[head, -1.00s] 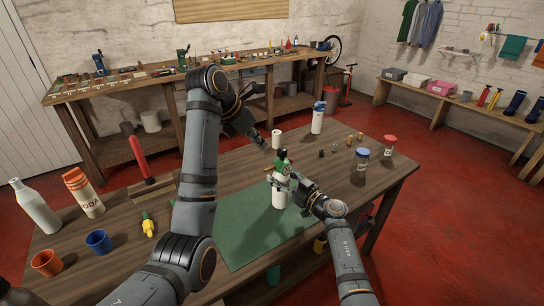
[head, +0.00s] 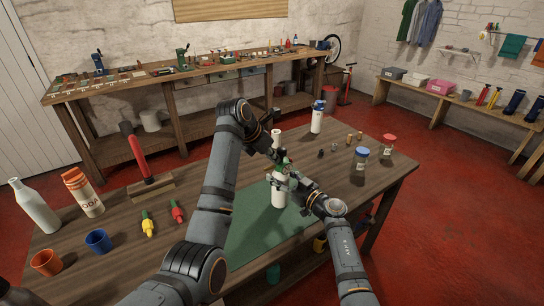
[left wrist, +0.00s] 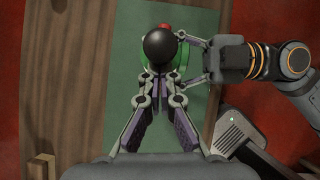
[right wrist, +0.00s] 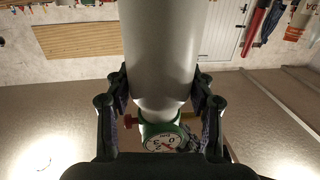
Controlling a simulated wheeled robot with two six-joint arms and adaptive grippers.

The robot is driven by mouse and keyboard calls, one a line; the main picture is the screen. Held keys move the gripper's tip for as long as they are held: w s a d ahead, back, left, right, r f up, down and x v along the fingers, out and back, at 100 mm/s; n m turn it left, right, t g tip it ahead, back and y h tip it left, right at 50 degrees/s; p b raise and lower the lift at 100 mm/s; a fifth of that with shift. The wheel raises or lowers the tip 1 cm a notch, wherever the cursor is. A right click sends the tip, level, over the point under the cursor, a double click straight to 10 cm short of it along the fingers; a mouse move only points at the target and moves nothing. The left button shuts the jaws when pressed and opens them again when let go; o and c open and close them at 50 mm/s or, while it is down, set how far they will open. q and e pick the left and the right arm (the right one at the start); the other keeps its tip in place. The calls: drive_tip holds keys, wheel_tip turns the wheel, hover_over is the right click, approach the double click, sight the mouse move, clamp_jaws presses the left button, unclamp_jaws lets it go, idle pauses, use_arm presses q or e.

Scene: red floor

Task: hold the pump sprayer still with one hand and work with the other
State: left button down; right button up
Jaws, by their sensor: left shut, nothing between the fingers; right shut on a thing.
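The pump sprayer (head: 279,195) stands upright on the green mat (head: 248,238), with a white body and a green head. In the left wrist view its round black knob (left wrist: 159,46) shows from above, with green around it and a red bit beyond. In the right wrist view its white body (right wrist: 160,50) appears upside down with a green dial (right wrist: 160,138). My right gripper (head: 284,180) is shut on the sprayer near its upper part. My left gripper (head: 277,158) is shut and empty, close to the knob; in the left wrist view its fingertips (left wrist: 160,82) meet beside the knob. Contact cannot be told.
Two jars, one blue-lidded (head: 360,157) and one red-lidded (head: 387,146), stand right of the sprayer. A white bottle (head: 318,117) with a blue top stands behind. Yellow (head: 148,225) and red (head: 177,212) items and cups lie at left. The mat's front is clear.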

use_arm(q)
wheel_tip(320, 180, up, 7)
idle(0.3)
